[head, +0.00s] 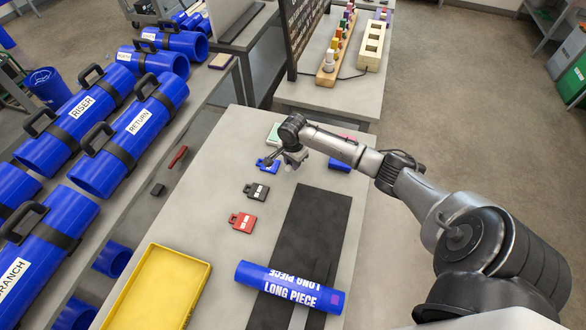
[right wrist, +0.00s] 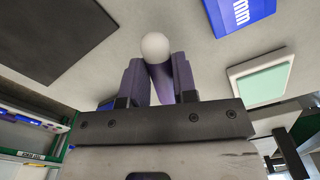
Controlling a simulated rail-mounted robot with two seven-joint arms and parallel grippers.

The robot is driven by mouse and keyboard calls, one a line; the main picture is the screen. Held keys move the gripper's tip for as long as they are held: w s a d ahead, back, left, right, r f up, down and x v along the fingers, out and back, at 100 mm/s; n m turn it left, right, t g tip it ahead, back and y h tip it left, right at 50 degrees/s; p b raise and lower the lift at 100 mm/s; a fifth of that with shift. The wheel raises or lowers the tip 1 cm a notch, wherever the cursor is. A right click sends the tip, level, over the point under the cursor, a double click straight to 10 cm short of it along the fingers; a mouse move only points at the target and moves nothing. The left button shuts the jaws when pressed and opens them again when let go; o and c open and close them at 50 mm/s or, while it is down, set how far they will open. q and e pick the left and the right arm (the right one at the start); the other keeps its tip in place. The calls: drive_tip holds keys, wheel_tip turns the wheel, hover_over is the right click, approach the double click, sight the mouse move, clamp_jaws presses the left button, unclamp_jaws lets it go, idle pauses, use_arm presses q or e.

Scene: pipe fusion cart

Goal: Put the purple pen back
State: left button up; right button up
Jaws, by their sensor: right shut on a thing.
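My right gripper (head: 291,158) reaches over the table from the right in the head view. In the right wrist view the right gripper (right wrist: 158,76) is shut on the purple pen (right wrist: 161,84), whose round white end faces up between the fingers. In the head view I cannot make out the pen at the gripper. A wooden rack (head: 328,74) with several coloured pens standing in a row is on the far table, beyond and apart from the gripper. I cannot tell which slot in it is free. My left gripper is not in view.
Blue, black (head: 256,192) and red (head: 242,221) tags lie near the gripper. A blue pipe (head: 290,287), a dark mat (head: 312,225) and a yellow tray (head: 160,290) are nearer. A pale block with square holes (head: 372,46) stands beside the rack. A dark upright panel (head: 296,35) borders it.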

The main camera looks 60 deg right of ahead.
sight(293, 172)
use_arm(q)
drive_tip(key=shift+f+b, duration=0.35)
use_arm(e)
wheel_tip(293, 172, down, 4)
drive_tip(key=shift+r, duration=0.2)
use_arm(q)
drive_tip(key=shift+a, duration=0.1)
use_arm(e)
drive_tip(key=shift+f, duration=0.2)
drive_tip(key=shift+f, duration=0.1)
drive_tip(key=o, duration=0.9)
drive_tip(key=shift+r, duration=0.45)
use_arm(q)
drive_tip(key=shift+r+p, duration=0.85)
drive_tip(key=shift+p, duration=0.1)
use_arm(e)
wheel_tip(293, 172, up, 11)
drive_tip(key=shift+r, duration=0.15)
